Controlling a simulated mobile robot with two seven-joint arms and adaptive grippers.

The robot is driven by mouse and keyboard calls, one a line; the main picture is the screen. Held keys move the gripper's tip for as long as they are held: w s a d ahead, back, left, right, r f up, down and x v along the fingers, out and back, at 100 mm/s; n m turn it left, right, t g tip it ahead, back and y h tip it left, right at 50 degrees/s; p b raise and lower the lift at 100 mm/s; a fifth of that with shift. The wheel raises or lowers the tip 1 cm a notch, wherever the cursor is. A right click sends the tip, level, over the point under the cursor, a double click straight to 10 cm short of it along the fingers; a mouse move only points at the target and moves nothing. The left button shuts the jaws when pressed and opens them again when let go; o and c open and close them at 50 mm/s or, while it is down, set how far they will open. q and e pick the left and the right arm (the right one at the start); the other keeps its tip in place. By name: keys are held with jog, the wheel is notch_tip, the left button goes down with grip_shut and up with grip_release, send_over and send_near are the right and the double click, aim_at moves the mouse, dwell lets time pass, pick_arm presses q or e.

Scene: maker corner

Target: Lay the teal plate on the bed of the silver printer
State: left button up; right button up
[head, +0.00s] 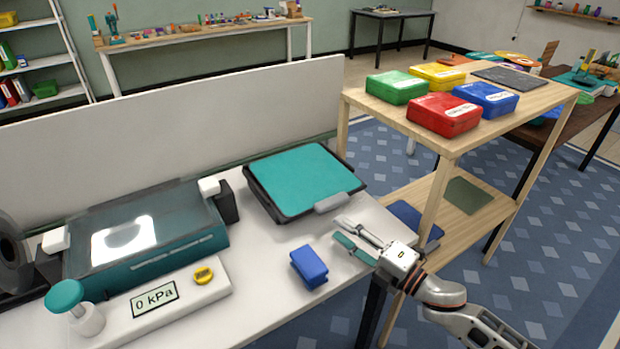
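A flat teal plate (303,179) lies on top of a dark, low machine (258,195) at the back right of the white table. The machine has a silver-grey block (332,202) at its front edge, and I cannot tell whether it is the silver printer. The plate looks flat and fills most of the dark frame. My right gripper (345,230) is in front of the machine, near the table's right edge, apart from the plate. A thin teal strip (353,249) shows beside its fingers; I cannot tell whether it is held. My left gripper is not in view.
A blue block (309,267) lies on the table left of my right gripper. A wooden shelf (455,140) with coloured boxes stands at right. A white partition (170,140) stands behind.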

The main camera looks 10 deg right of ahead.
aim_at(323, 213)
jog(key=x, duration=0.4)
jog(key=r+x, duration=0.1)
jog(key=x, duration=0.1)
jog(key=shift+w, duration=0.3)
grip_shut()
